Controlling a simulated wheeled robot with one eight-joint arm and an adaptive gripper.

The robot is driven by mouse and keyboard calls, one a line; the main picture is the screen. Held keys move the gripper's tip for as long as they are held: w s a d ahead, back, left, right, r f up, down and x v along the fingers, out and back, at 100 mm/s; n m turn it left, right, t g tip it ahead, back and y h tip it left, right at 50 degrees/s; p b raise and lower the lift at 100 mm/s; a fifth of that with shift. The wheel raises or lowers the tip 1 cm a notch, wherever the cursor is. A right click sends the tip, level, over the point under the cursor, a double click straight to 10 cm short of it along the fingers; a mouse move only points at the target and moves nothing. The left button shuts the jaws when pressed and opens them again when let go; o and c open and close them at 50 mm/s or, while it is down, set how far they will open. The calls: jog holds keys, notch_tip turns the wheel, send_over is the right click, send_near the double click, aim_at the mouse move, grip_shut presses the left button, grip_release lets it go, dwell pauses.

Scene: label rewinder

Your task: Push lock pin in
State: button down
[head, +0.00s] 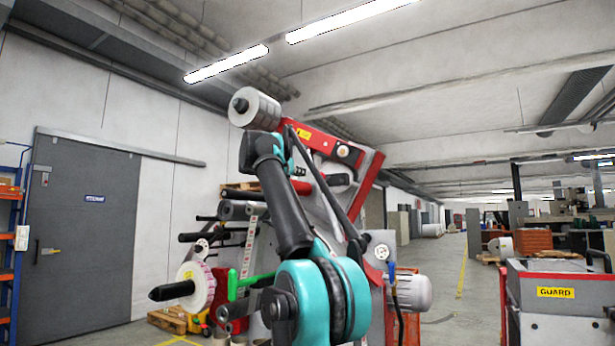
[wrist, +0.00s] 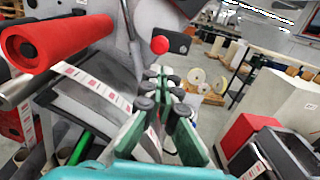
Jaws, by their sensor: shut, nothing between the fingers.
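In the wrist view a round red knob (wrist: 160,45) sits on a short black bar on the grey machine, just beyond the fingertips. It looks like the lock pin's head, but I cannot tell how far in it sits. My gripper (wrist: 163,78) has green fingers with dark joints, drawn together at the tips with nothing between them. The tips point toward the knob and appear below it in the picture; I cannot tell whether they touch anything. In the head view my arm covers part of the rewinder (head: 345,190), and the fingertips cannot be made out.
A red roller (wrist: 70,40) and a label strip (wrist: 95,85) lie left of my gripper. The head view shows a white reel (head: 197,287) at lower left, a grey motor (head: 410,292) and a GUARD box (head: 555,293) at right. Open floor lies between motor and box.

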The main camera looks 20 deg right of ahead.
jog(key=shift+v, duration=1.95)
jog(key=s+a+f+m+g+y, duration=0.1)
jog(key=s+f+m+g+y, duration=0.3)
jog(key=f, duration=1.2)
jog(key=s+f+m+t+y, duration=0.1)
jog(key=f+m, duration=0.5)
jog(key=f, duration=1)
jog(key=s+a+f+m+g+y, duration=0.1)
jog(key=s+f+m+g+y, duration=0.3)
jog(key=f, duration=1.2)
jog(key=s+a+f+m+y, duration=0.1)
jog(key=s+a+f+m, duration=0.3)
jog(key=s+f, duration=0.4)
jog(key=s+a+f+m+y, duration=0.2)
jog(key=s+f, duration=0.6)
jog(key=f, duration=0.6)
jog(key=s+a+f+m+y, duration=0.2)
jog(key=s+a+f+m, duration=0.3)
jog(key=s+f, duration=0.3)
notch_tip(320, 180, down, 3)
jog(key=shift+s+a+f+m, duration=0.1)
jog(key=shift+s+a+m, duration=0.2)
jog(key=shift+a, duration=0.1)
jog(key=shift+w, duration=0.1)
